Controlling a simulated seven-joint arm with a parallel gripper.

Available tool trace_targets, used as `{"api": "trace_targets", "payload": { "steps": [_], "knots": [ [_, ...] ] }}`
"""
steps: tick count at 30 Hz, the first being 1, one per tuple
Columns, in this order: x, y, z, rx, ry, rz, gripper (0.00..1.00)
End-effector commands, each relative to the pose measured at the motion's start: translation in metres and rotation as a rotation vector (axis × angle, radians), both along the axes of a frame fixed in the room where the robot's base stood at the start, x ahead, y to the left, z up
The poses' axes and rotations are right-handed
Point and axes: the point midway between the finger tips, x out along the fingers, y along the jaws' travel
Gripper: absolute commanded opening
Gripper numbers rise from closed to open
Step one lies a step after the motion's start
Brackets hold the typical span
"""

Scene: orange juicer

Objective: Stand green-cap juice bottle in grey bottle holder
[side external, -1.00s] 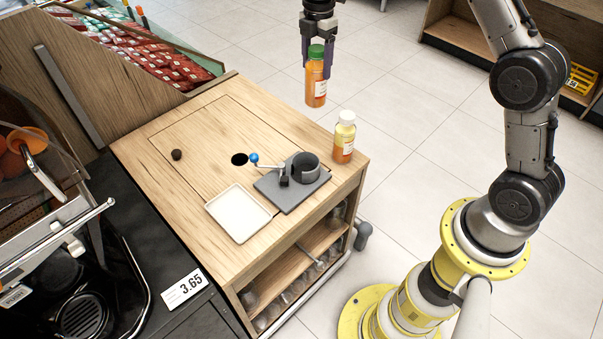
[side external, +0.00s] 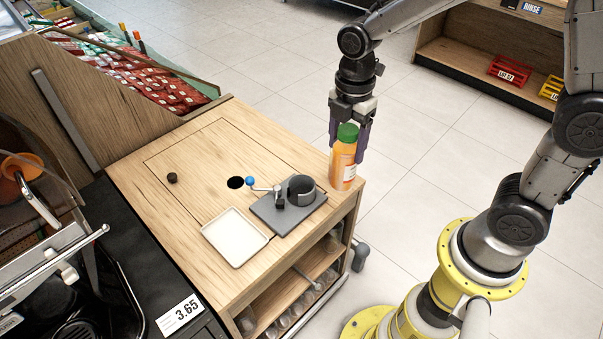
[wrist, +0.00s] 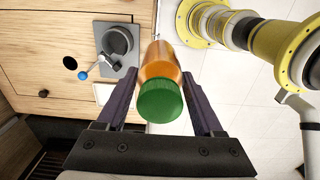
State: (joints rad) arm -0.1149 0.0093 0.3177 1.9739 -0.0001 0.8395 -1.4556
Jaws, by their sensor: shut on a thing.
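The green-cap juice bottle (side external: 343,165), orange with a white label, hangs roughly upright from my gripper (side external: 347,150), which is shut on it near the cap. It is at the right edge of the wooden counter, to the right of the holder; its height above the top is hard to judge. The wrist view shows its green cap (wrist: 160,100) between the two fingers. The grey bottle holder (side external: 302,188) is an open dark ring on a flat grey plate, and looks empty. It also shows in the wrist view (wrist: 116,40), up and left of the bottle.
A blue-knobbed lever (side external: 265,187) stands on the plate beside the ring. A white tray (side external: 235,237) lies left of the plate. A round hole (side external: 235,182) and a small dark knob (side external: 172,177) are farther left. The second, pale-capped bottle is not visible now.

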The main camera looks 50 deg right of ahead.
Motion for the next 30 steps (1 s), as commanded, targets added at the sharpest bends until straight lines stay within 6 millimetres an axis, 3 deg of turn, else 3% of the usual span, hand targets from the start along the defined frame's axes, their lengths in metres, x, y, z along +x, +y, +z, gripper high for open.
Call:
{"api": "trace_targets", "payload": {
  "steps": [9,15,25,30],
  "knots": [
    [0.069,0.008,-0.033,0.0,0.002,0.0,0.0],
    [0.096,0.011,-0.067,0.0,0.002,0.0,0.0],
    [0.113,0.013,-0.087,0.0,0.0,0.0,0.0],
    [0.113,0.013,-0.11,0.0,0.002,0.0,0.0]
  ]
}}
